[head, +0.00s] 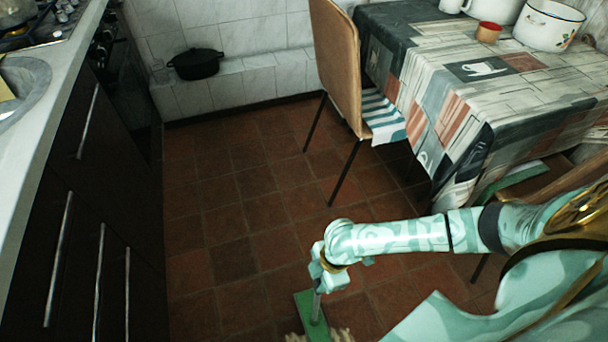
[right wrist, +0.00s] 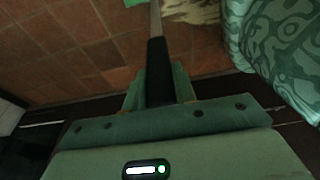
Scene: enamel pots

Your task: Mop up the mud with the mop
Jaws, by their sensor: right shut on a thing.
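My right gripper (head: 326,277) is low over the tiled floor at the bottom middle of the head view. It is shut on the handle of the mop (head: 308,312). The mop has a green head plate and pale strands, partly cut off by the bottom edge. In the right wrist view the dark grip of the mop handle (right wrist: 158,72) runs between the fingers of my right gripper (right wrist: 158,95). Pale strands show at the top there. I cannot make out any mud clearly in either view. My left gripper is not in view.
Dark cabinets (head: 85,220) with a pale counter stand at the left. A chair (head: 338,55) and a cloth-covered table (head: 470,90) with enamel pots (head: 548,25) stand at the right. A black pot (head: 195,64) sits on the tiled ledge. The middle floor (head: 225,200) is clear.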

